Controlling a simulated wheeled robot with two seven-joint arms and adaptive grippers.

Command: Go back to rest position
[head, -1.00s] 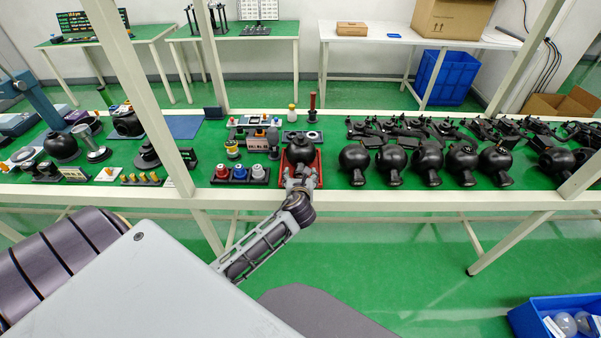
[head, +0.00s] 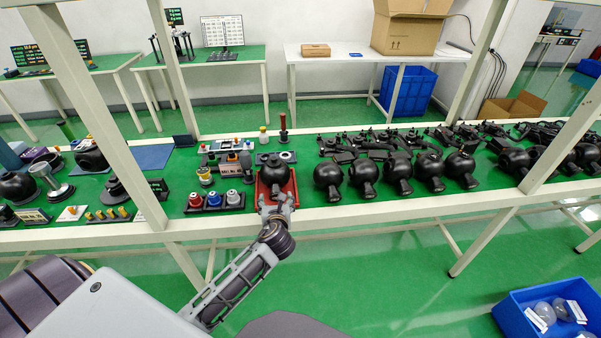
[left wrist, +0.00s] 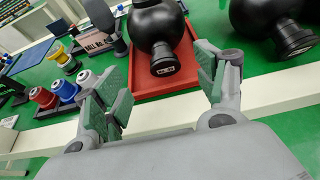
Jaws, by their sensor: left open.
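My left gripper (head: 277,203) is open and empty at the near edge of the long green workbench (head: 420,203). It points at a black round gimbal camera (head: 274,172) that sits on a red tray (head: 292,190). In the left wrist view the two fingers (left wrist: 165,95) are spread wide. The black gimbal camera (left wrist: 155,25) lies beyond them on the red tray (left wrist: 187,55), apart from both fingers. My right gripper is not in view.
Several black gimbal cameras (head: 396,168) stand to the right of the tray. A rack with red, blue and white knobs (head: 214,200) is on its left. White frame posts (head: 105,115) rise from the bench. A blue bin (head: 545,312) stands on the floor at right.

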